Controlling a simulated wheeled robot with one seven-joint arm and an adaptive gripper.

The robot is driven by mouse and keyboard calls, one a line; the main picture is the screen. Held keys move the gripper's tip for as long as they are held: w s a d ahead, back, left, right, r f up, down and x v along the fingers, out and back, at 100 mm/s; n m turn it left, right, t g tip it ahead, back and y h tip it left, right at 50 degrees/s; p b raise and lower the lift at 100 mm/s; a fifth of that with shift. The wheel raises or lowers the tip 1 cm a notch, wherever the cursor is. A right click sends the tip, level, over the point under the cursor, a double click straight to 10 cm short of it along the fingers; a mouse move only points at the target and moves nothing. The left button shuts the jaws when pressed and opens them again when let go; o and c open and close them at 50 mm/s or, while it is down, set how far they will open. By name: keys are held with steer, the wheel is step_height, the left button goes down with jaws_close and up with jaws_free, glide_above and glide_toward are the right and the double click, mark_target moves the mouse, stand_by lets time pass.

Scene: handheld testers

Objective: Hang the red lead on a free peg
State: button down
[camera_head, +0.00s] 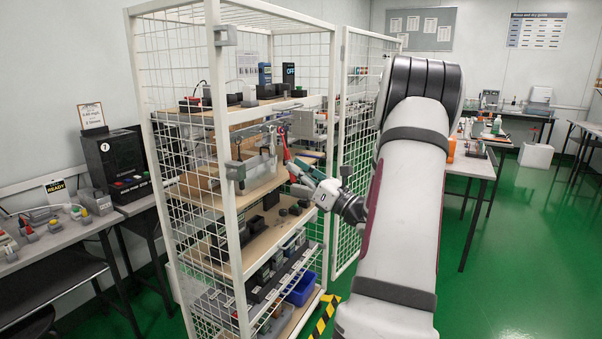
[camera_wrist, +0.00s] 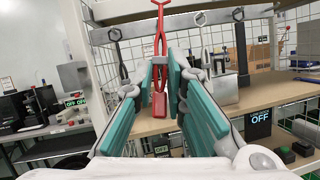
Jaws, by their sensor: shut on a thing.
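The red lead (camera_wrist: 161,48) stands upright between the teal-padded fingers of my gripper (camera_wrist: 161,72) in the wrist view. Its forked upper end is near the top edge of the picture, and its red block-like lower end (camera_wrist: 160,104) hangs between the pads. My gripper is shut on the lead. A rail with round-ended pegs (camera_wrist: 199,18) runs across the top, with another peg (camera_wrist: 238,14) further right. I cannot tell whether the lead touches a peg. In the head view my gripper (camera_head: 297,174) holds the red lead (camera_head: 286,152) at the cage's open front, beside the grey rail (camera_head: 262,128).
The white mesh cage (camera_head: 228,190) has wooden shelves with boxes and testers. Its front post is left of my gripper, and its open mesh door (camera_head: 349,150) is to the right. A blue bin (camera_head: 301,289) is on the bottom shelf. Side benches stand left and right.

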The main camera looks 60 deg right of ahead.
steer(key=w+f+b, duration=0.1)
steer(key=w+b, duration=0.2)
steer(key=w, duration=0.5)
steer(key=shift+a+f, duration=0.25)
steer(key=shift+a, duration=0.05)
stand_by(0.6)
steer(key=shift+w, duration=0.1)
stand_by(0.5)
steer(key=c, duration=1.5)
jaws_free()
steer(key=shift+c, duration=0.2)
steer(key=v, duration=1.2)
